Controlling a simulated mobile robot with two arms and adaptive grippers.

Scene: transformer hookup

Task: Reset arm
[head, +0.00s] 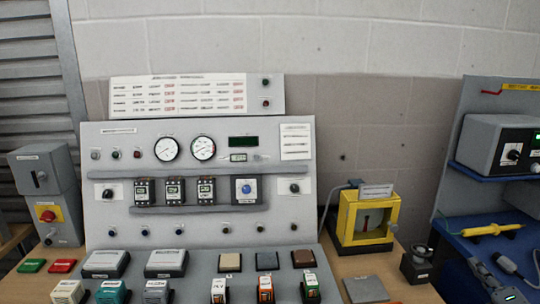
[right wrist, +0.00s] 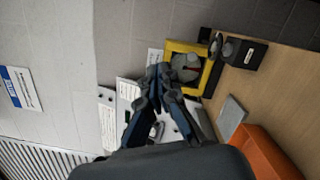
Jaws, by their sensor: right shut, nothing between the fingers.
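My left gripper is not in the head view.
A grey control panel (head: 110,214) with gauges stands on the wooden table. A yellow-framed box (head: 346,218) stands right of it, also in the right wrist view (right wrist: 207,77). A yellow probe (head: 492,229) lies on the blue bench (head: 456,241). An orange object (right wrist: 262,150) is at lower right.

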